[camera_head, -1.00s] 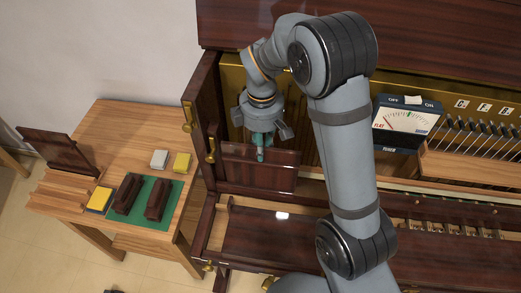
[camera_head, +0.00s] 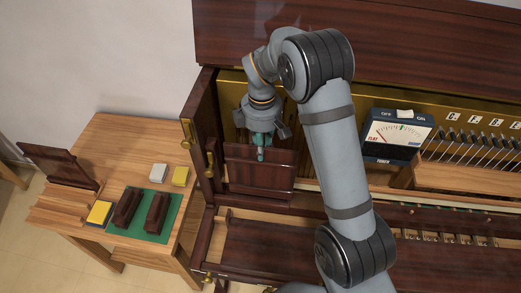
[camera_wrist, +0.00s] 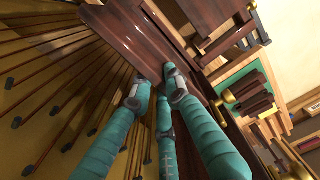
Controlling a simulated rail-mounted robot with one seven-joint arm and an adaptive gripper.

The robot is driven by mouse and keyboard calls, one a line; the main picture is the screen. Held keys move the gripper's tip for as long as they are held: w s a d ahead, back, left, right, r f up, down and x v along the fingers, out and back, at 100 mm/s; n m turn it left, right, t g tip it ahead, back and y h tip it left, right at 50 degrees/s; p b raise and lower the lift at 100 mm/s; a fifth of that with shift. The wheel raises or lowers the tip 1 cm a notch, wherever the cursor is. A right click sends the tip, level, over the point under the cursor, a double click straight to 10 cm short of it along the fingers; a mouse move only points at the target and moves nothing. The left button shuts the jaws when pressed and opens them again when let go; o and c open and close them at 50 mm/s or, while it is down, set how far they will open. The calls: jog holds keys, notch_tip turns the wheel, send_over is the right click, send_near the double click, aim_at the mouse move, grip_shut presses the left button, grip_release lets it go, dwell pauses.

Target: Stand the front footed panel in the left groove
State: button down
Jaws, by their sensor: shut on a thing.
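My gripper (camera_head: 261,152) is shut on the upper edge of a dark reddish-brown panel (camera_head: 262,178) at the left end of the open piano. The wrist view shows its teal fingers (camera_wrist: 165,85) at this glossy panel (camera_wrist: 135,35). I cannot make out feet on it or tell whether its lower edge touches the piano. A wooden rack (camera_head: 58,208) stands at the left of the side table. Another dark panel (camera_head: 58,165) stands tilted at the rack's back. The grooves are too small to make out clearly.
The side table (camera_head: 135,150) also bears a green mat (camera_head: 172,222) with two dark blocks (camera_head: 157,212), a yellow pad (camera_head: 99,212), and white (camera_head: 158,172) and yellow (camera_head: 181,176) blocks. The piano's side wall (camera_head: 203,115) stands between gripper and table. A tuner (camera_head: 398,135) is right.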

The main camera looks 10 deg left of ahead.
aim_at(255, 158)
jog(key=shift+a+f, duration=0.15)
jog(key=shift+a, duration=0.4)
jog(key=shift+a+f, duration=0.15)
jog(key=shift+a, duration=0.4)
jog(key=shift+d+f+b, duration=0.1)
jog(key=shift+f+b, duration=1.7)
jog(key=shift+f, duration=0.35)
jog(key=c, duration=1.7)
grip_release()
jog(key=shift+o, duration=0.4)
jog(key=shift+s, duration=0.1)
notch_tip(255, 158, up, 12)
jog(key=shift+r, duration=0.1)
